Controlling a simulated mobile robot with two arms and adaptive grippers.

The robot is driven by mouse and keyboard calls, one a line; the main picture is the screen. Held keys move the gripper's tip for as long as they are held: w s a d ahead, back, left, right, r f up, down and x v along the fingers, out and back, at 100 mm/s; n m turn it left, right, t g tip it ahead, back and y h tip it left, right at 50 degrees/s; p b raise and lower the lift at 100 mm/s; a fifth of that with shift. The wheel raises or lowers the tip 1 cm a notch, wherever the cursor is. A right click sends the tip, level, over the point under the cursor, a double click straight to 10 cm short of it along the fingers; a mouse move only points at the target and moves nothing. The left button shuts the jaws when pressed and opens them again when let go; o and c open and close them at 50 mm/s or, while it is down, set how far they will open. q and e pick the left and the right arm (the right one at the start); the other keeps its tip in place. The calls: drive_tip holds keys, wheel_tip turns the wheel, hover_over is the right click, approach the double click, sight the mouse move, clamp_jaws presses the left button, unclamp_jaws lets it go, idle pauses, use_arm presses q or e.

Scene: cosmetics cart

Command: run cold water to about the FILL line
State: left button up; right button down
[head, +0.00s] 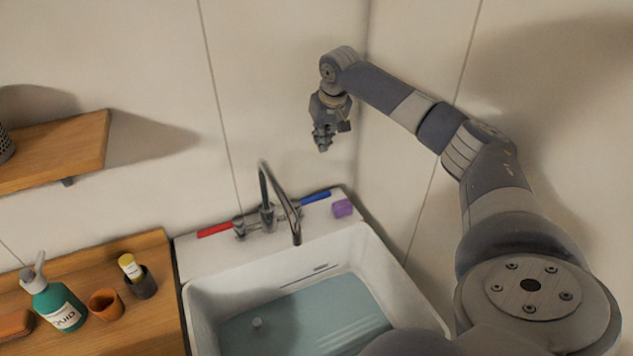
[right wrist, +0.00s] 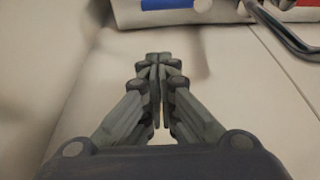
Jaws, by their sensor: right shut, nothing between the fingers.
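The white sink (head: 205,300) holds blue-green water (head: 300,318). A thin dark mark (head: 318,269) shows on the inner back wall, a little above the water's edge; its lettering is too small to read. The tap's curved spout (head: 265,185) hangs over the basin, and I see no stream from it. The blue lever (head: 316,197) points right and the red lever (head: 214,230) points left. My right gripper (head: 323,143) is shut and empty, above and apart from the blue lever. In the right wrist view, the blue lever (right wrist: 165,4) lies beyond the shut fingers.
A purple block (head: 342,208) sits on the sink's back ledge, right of the blue lever. On the wooden counter at left are a teal pump bottle (head: 60,308), an orange cup (head: 105,304) and a dark cup (head: 146,286) holding a yellow-capped tube. A wooden shelf (head: 70,145) is above.

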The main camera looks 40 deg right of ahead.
wheel_tip(320, 180, down, 4)
drive_tip(key=b, duration=0.5)
approach(310, 200)
drive_tip(key=w+d+f, duration=0.5)
drive_tip(key=d+f, duration=0.1)
use_arm(q)
wheel_tip(310, 200, down, 6)
drive_tip(key=s+a, duration=0.1)
drive_tip(key=s, duration=0.1)
drive_tip(key=shift+s+a, duration=0.2)
drive_tip(key=shift+s, duration=0.05)
use_arm(e)
drive_tip(key=shift+w+f, duration=0.3)
drive_tip(key=shift+f, duration=0.3)
use_arm(q)
drive_tip(key=shift+r, duration=0.1)
use_arm(e)
drive_tip(key=shift+a, duration=0.1)
